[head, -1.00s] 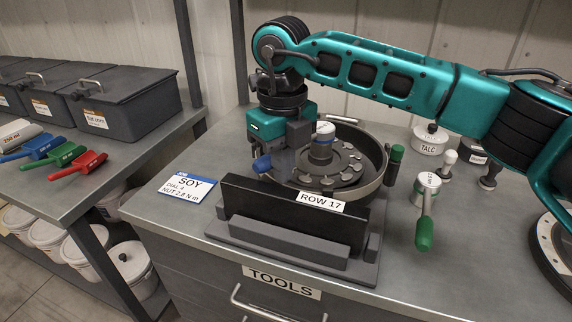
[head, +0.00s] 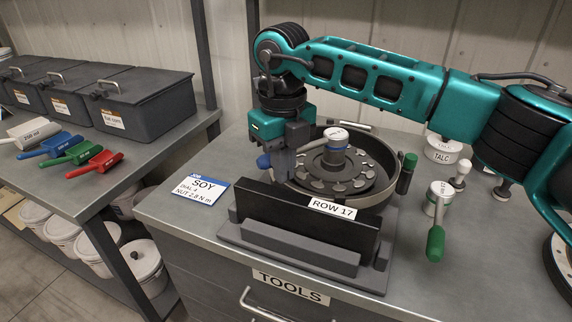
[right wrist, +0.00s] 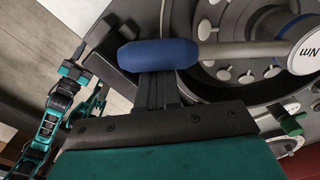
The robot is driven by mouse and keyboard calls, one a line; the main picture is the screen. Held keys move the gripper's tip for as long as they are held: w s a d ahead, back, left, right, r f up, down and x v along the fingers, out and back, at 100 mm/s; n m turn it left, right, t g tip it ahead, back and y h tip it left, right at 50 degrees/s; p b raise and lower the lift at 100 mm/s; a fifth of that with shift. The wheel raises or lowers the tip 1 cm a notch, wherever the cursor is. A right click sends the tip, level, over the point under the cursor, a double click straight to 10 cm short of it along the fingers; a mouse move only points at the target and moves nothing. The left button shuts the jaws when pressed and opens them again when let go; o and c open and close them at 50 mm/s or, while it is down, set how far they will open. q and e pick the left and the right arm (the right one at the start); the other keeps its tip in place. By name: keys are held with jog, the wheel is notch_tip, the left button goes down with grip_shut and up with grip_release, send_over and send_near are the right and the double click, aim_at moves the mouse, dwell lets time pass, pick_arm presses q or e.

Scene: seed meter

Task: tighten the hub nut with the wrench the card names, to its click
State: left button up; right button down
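The blue-handled wrench (head: 263,161) has its white round head (head: 336,134) on the hub of the seed meter (head: 385,160); the nut under it is hidden. In the right wrist view the wrench's blue handle (right wrist: 158,54) lies across the fingers, and "Nm" shows on its head. My right gripper (head: 287,158) is at the handle, fingers together, their tips hidden behind it. The card (head: 200,190) reads SOY, dial 4, nut 2.8 N m. A green-handled wrench (head: 436,240) lies to the right. My left gripper shows only small in the right wrist view (right wrist: 75,70); its fingers are unclear.
The black ROW 17 block (head: 300,220) stands in front of the meter. The TALC pot (head: 441,150) stands behind right. Coloured scoops (head: 72,150) and lidded bins (head: 140,110) are on the left bench.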

jog(key=shift+a+r, duration=0.1)
jog(key=shift+a, duration=0.15)
jog(key=shift+w+a+p, duration=0.45)
jog(key=shift+w+a, duration=0.35)
jog(key=shift+w, duration=0.3)
jog(key=shift+w+a, duration=0.1)
jog(key=shift+w, duration=0.05)
jog(key=shift+s, duration=0.2)
jog(key=shift+s+d, duration=0.25)
jog(key=shift+s, duration=0.15)
jog(key=shift+r+p, duration=1.85)
jog(key=shift+r, duration=0.95)
jog(key=shift+r+p, duration=0.45)
jog(key=shift+r, duration=0.7)
